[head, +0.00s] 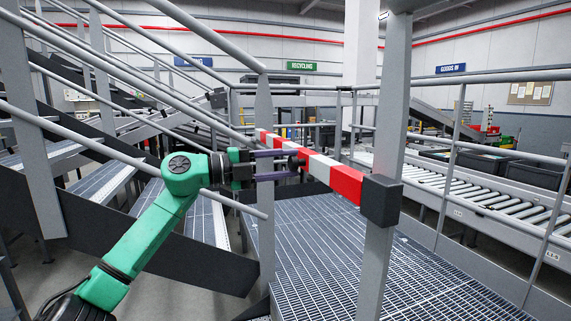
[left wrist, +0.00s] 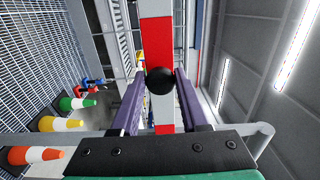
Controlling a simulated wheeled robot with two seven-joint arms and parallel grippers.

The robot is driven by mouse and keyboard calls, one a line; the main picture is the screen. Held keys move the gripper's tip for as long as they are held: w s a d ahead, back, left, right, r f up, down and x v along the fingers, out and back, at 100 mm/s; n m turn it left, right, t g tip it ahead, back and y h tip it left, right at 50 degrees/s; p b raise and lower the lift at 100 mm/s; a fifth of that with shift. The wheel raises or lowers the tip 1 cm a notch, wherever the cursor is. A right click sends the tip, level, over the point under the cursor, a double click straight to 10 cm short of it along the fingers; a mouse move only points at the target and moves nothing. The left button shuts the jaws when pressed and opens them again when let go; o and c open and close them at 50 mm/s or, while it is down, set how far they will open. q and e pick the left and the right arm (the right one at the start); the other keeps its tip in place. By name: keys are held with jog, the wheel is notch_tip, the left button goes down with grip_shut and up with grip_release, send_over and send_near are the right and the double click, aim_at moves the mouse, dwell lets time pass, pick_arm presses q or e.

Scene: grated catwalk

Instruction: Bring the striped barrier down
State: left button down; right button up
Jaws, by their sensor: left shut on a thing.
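The red and white striped barrier (head: 333,175) runs from a dark pivot box (head: 381,201) on the near grey post to beside the post at the stair foot. It looks roughly level across the grated walkway; whether its far end touches that post I cannot tell. A black knob (head: 295,162) sticks out from its side. My left gripper (head: 292,165) has its purple fingers closed about the knob. In the left wrist view the knob (left wrist: 161,80) sits between the fingertips, with the barrier (left wrist: 157,30) behind it. My right gripper is not in view.
Stairs with grey handrails (head: 150,75) stand at the left. The grated floor (head: 340,260) beneath the barrier is clear. A roller conveyor (head: 480,190) lies behind a railing at the right. Several coloured cones (left wrist: 62,124) show in the left wrist view.

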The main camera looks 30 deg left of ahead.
pick_arm(q)
jog(key=shift+d+f, duration=0.15)
jog(key=shift+f, duration=0.2)
jog(key=shift+c, duration=2.2)
grip_release()
jog(key=shift+r, duration=0.1)
jog(key=b+v, duration=0.8)
jog(key=v, duration=0.6)
jog(key=shift+s+a+b, duration=0.2)
jog(key=shift+a+b, duration=0.15)
jog(key=shift+b, duration=0.05)
